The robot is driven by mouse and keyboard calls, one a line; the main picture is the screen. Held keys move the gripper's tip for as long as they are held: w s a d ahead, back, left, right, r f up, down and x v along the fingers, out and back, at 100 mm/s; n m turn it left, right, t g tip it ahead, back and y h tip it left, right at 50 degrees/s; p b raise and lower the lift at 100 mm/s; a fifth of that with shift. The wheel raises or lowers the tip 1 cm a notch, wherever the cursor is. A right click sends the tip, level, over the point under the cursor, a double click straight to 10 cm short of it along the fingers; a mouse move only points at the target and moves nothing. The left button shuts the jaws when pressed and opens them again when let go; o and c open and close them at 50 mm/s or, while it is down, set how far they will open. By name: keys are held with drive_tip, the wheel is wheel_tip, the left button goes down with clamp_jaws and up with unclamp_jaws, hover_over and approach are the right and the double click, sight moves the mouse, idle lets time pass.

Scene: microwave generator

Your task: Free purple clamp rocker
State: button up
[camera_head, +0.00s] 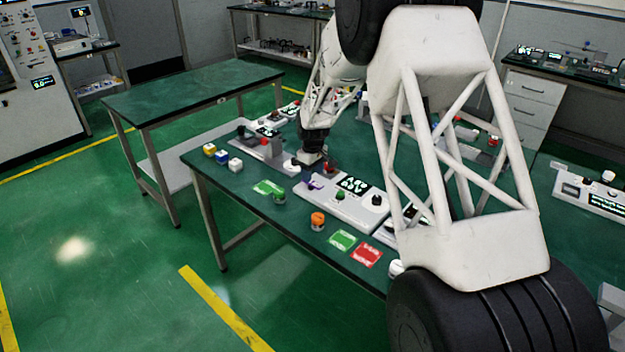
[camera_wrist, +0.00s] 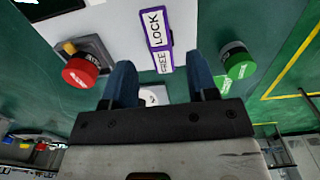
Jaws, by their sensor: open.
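The purple-edged clamp rocker (camera_wrist: 157,40) has white faces reading LOCK and FREE, and lies on a pale panel in the wrist view. The FREE face is nearer my fingertips; I cannot tell which side is pressed in. In the head view a small purple patch (camera_head: 314,184) shows at the left end of the white control panel. My gripper (camera_wrist: 162,82) is open and empty, its two dark blue fingers apart on either side of the rocker's line. It also shows in the head view (camera_head: 310,160), just beyond the purple patch. I see no contact with the rocker.
A red knob (camera_wrist: 80,71) stands left of the fingers and a green knob (camera_wrist: 237,64) right of them. The white control panel (camera_head: 318,206) sits on a green table. An orange button (camera_head: 318,221) and green and red cards lie near its front edge.

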sight(312, 183)
drive_tip(key=shift+f, duration=1.55)
